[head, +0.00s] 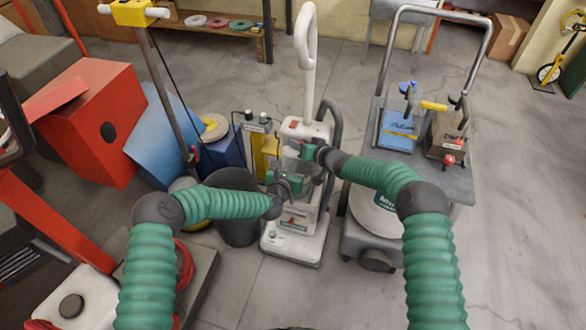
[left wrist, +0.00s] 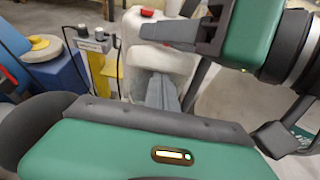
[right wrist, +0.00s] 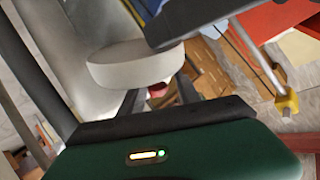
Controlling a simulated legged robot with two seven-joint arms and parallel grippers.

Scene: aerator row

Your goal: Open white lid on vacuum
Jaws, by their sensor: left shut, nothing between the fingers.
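The white upright vacuum (head: 284,247) stands on the floor in the middle of the head view, its loop handle (head: 311,60) pointing up. Its white upper housing (head: 305,130) has a red spot and also shows in the left wrist view (left wrist: 165,60). My left gripper (head: 283,182) is shut and empty in front of the vacuum's body. My right gripper (head: 303,152) is just above it, close to the upper housing. A rounded white part (right wrist: 135,66) shows beside the right fingers; whether they touch or hold it is unclear. My grippers hide the middle of the body.
A grey cart (head: 455,180) with a blue box (head: 397,130) stands close on the right. A dark bucket (head: 236,225) and a yellow-and-grey unit (head: 262,150) stand close on the left. A red box (head: 95,125) is farther left. Open floor lies at far right.

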